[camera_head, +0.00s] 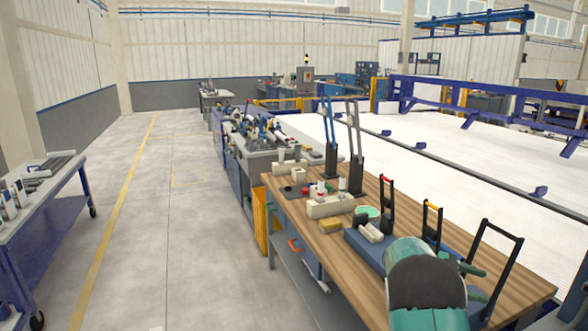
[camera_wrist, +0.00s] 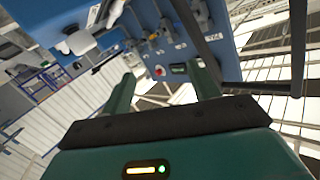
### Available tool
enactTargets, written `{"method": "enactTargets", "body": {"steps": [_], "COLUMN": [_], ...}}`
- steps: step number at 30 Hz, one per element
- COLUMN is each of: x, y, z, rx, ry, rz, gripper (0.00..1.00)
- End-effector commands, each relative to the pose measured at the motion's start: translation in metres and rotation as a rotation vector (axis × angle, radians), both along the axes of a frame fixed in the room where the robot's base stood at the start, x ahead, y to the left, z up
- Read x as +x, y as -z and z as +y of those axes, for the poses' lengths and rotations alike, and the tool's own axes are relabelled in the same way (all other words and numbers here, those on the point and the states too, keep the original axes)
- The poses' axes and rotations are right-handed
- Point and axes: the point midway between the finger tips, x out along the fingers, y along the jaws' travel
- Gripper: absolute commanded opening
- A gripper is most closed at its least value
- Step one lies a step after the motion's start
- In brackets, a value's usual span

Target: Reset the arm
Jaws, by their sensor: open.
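My gripper (camera_wrist: 162,72) shows in the wrist view with its two green fingers spread apart. Nothing is held between them. A blue panel or box (camera_wrist: 150,25) with a red button and grey fittings is in front of the fingers, and I cannot tell if they touch it. In the head view, the green and black end of my arm (camera_head: 425,285) is at the lower right, over the near end of the wooden workbench (camera_head: 345,262). It hides part of the bench and of the tools there.
Black-framed tools with upright handles (camera_head: 495,265) stand close beside my arm. A blue box (camera_head: 365,250), beige blocks (camera_head: 330,206) and tall lever tools (camera_head: 355,150) are further along the bench. A blue cart (camera_head: 50,210) stands at left. The grey floor (camera_head: 165,235) between is clear.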

Motion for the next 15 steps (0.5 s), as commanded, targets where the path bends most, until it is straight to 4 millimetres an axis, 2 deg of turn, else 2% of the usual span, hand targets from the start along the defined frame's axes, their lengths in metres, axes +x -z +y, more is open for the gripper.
{"method": "enactTargets", "body": {"steps": [1, 4, 8, 11, 15], "x": [0.009, 0.033, 0.061, 0.076, 0.084], "y": [-0.02, -0.059, -0.106, -0.14, -0.179], "z": [-0.002, -0.001, 0.016, 0.042, 0.091], "rx": [-0.006, -0.012, -0.002, 0.018, 0.068], "ry": [-0.087, -0.299, -0.585, -0.804, -1.105], "rz": [-0.047, -0.134, -0.225, -0.274, -0.301], "gripper": [0.6, 0.6, 0.6, 0.6, 0.6]}}
